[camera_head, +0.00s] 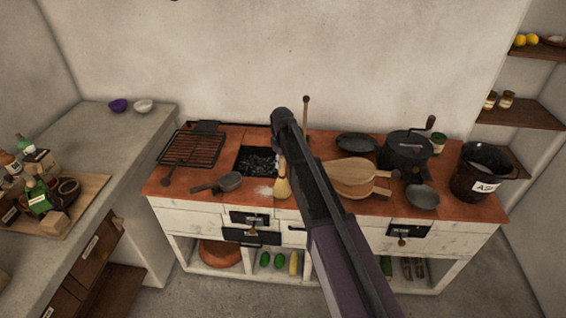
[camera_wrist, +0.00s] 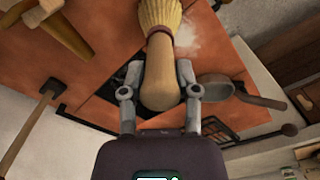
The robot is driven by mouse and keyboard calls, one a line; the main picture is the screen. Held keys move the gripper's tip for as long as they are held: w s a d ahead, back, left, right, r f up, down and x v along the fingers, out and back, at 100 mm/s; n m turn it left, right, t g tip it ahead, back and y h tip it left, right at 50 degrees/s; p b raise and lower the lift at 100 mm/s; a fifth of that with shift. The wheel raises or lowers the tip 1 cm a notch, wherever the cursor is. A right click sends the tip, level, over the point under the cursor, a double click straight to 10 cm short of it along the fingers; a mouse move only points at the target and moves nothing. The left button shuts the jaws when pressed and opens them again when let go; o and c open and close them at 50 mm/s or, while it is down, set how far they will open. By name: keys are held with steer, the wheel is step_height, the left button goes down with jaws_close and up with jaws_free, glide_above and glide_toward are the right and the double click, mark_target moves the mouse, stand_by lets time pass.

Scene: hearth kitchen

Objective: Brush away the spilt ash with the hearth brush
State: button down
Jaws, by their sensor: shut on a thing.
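The hearth brush, with pale straw bristles (camera_head: 283,187) and a wooden handle (camera_wrist: 160,75), is in my gripper (camera_wrist: 160,92). The gripper's two fingers are shut around the handle. In the wrist view the bristles point away from the gripper, toward the top edge. The spilt ash (camera_head: 264,190) is a pale, powdery patch on the red-brown hearth top, just left of the bristles in the head view. It also shows beside the bristles in the wrist view (camera_wrist: 188,45). In the head view my arm hides most of the gripper.
A dark pan (camera_head: 228,182) lies left of the ash, near the grill rack (camera_head: 192,148). A coal pit (camera_head: 257,162) opens behind the ash.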

steer(key=shift+w+a, duration=0.15)
steer(key=shift+a, duration=1.7)
steer(key=shift+w+a+f, duration=0.1)
steer(key=shift+w+a, duration=0.05)
steer(key=shift+a, duration=1.85)
steer(key=shift+w+a, duration=0.15)
steer(key=shift+a, duration=1.85)
steer(key=shift+r, duration=0.2)
step_height(320, 180, up, 6)
steer(key=p, duration=0.6)
steer(key=shift+f, duration=0.1)
